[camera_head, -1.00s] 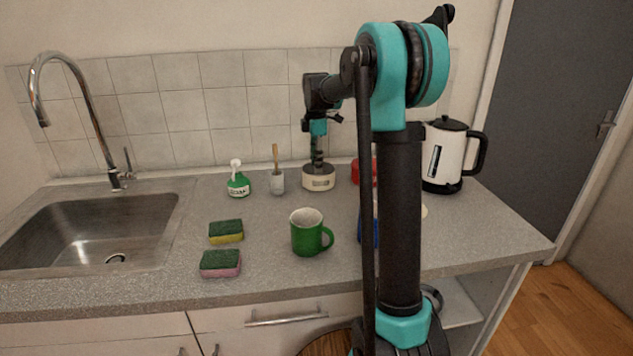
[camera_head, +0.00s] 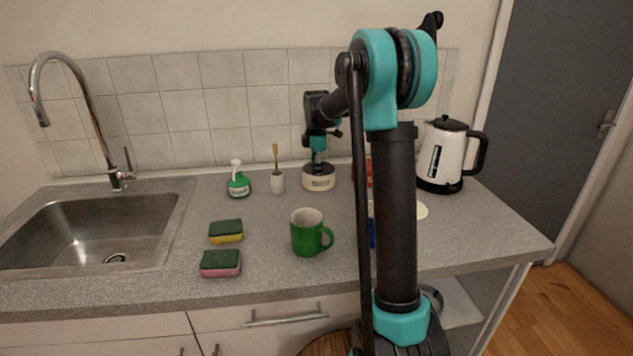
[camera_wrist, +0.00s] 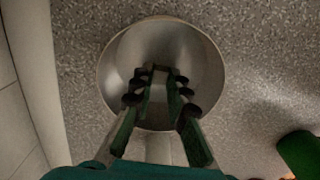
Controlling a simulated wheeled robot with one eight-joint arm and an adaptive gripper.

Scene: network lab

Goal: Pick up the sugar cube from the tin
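The tin (camera_head: 319,182) is a small round pale can at the back of the counter, near the tiled wall. In the wrist view I look down into its bare metal interior (camera_wrist: 120,62). My gripper (camera_wrist: 163,70) reaches inside the tin, its green and dark fingers apart with a gap between the tips. In the head view my gripper (camera_head: 318,162) points down at the tin's mouth, its tips hidden by the tin wall. I cannot make out the sugar cube; the fingers cover part of the tin's floor.
A green mug (camera_head: 306,235) and two sponges (camera_head: 226,232) are nearer the front. A kettle (camera_head: 443,160) stands right. A red thing is partly hidden behind my arm.

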